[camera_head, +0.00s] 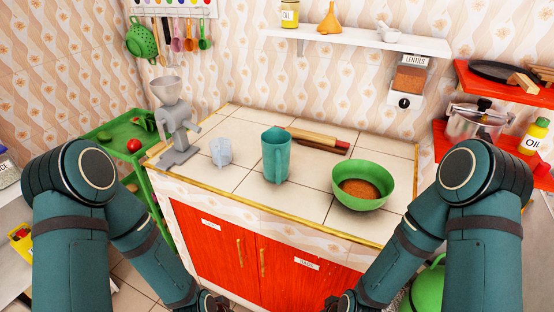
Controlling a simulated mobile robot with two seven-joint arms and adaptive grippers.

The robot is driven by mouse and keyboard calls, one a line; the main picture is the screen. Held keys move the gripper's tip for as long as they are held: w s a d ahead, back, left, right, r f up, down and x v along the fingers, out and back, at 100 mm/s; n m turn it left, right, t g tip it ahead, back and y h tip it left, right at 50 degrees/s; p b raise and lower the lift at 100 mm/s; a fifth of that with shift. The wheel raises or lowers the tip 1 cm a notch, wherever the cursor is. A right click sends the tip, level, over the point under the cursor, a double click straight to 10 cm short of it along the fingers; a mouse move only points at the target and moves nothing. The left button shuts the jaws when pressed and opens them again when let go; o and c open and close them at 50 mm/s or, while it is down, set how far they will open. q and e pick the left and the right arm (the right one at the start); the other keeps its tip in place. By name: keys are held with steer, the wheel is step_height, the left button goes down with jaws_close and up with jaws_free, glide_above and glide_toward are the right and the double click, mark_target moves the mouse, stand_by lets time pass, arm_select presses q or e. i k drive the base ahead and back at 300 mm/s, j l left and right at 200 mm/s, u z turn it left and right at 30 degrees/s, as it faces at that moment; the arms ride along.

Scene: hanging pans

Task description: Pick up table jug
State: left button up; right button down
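A teal jug (275,154) stands upright on the tiled counter top (226,178), near its middle. My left gripper (213,303) shows only in part at the bottom edge, below and in front of the counter, left of the jug. My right gripper (344,302) is also cut off by the bottom edge, in front of the counter and right of the jug. Both are well apart from the jug. Their fingers are too hidden to tell open from shut.
A clear measuring cup (221,151) stands left of the jug, with a grey grinder (176,122) beyond it. A green bowl (362,198) of brown grains stands to the right. A rolling pin (312,137) lies behind. The counter front between jug and bowl is clear.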

mark_target(276, 141)
steer(key=i+j, duration=0.15)
steer(key=j, duration=0.2)
steer(key=i+j, duration=0.2)
steer(key=j, duration=0.15)
steer(key=i+j, duration=0.15)
steer(key=j, duration=0.2)
steer(key=i+j+z, duration=0.1)
steer(key=j+z, duration=0.2)
steer(key=z, duration=0.15)
steer(key=i+j+z, duration=0.1)
steer(key=j+z, duration=0.2)
steer(key=z, duration=0.15)
